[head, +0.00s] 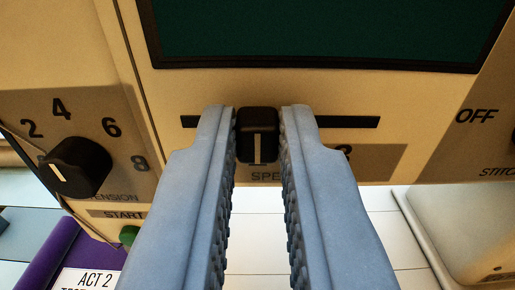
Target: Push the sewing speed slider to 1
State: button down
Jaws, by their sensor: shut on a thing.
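The speed slider knob (258,135) is a black block with a white line. It sits about mid-way along a dark horizontal slot (345,122) on the cream sewing machine front (270,90). My gripper (258,125) has its two blue-grey ridged fingers on either side of the knob, shut on it. The label under the slot is mostly hidden by the fingers; only part of "SPEED" and part of a digit at the right show. The 1 mark cannot be seen.
A black tension dial (75,167) with numbers is at the left, with a green start button (129,235) below it. A dark green screen (325,30) is above the slot. A purple item labelled "ACT 2" (75,260) lies at lower left. An "OFF" label (476,116) is at right.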

jog(key=c, duration=1.4)
grip_release()
jog(key=s, duration=1.7)
jog(key=shift+s, duration=0.2)
jog(key=s+r, duration=0.5)
jog(key=s, duration=0.6)
jog(key=s+a+r, duration=0.1)
jog(key=s+r, duration=0.5)
jog(key=s, duration=0.6)
jog(key=s+a+r, duration=0.1)
jog(key=s+r, duration=0.5)
jog(key=s, duration=0.5)
jog(key=shift+s+g, duration=0.3)
